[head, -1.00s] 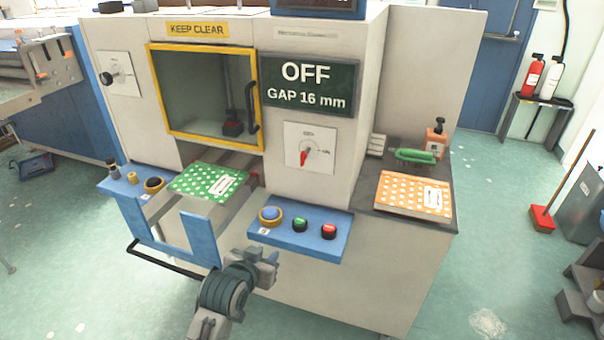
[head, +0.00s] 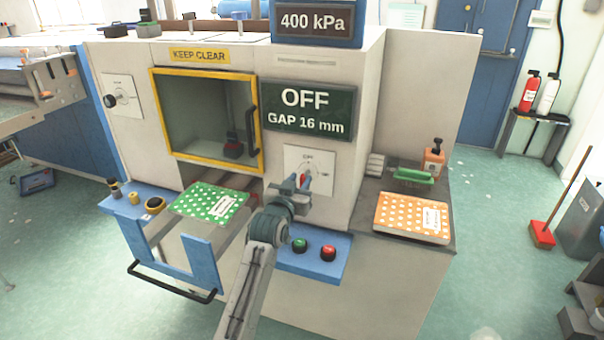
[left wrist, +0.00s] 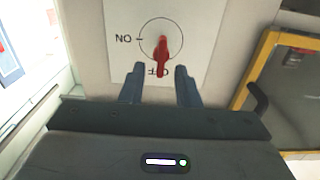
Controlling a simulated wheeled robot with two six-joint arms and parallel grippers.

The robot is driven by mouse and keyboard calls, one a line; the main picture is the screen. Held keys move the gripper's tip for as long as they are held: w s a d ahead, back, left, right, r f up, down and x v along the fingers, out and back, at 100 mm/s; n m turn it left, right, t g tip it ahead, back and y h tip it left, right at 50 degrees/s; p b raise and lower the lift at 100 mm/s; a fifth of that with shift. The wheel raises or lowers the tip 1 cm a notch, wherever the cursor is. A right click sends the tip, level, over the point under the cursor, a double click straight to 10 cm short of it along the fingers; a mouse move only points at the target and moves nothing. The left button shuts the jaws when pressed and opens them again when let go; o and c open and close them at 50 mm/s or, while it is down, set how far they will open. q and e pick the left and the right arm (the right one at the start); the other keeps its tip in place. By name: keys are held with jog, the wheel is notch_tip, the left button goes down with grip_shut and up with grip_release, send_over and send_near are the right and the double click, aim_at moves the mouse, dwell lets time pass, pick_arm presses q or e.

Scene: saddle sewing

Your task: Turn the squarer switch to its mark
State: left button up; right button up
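The squarer switch (head: 305,181) is a red pointer knob on a white dial plate (head: 318,160) at the machine's front, below the OFF / GAP 16 mm display. In the left wrist view the red switch (left wrist: 161,52) points down at the OFF lettering; the ON mark (left wrist: 139,39) is at the left of the dial circle. My left gripper (head: 299,184) is in front of the dial and partly hides the switch. In the left wrist view the left gripper (left wrist: 160,71) is open, one finger on each side of the pointer's tip, with gaps showing. My right gripper is not in view.
Below the dial is a blue shelf (head: 312,268) with green and red buttons. A yellow-framed window (head: 207,72) with a black handle is left of it. A green dotted book (head: 209,203) and an orange dotted book (head: 411,217) lie on either side.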

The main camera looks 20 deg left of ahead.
aim_at(305, 177)
pick_arm(q)
jog(key=shift+w, duration=1.25)
jog(key=shift+c, duration=0.4)
grip_shut()
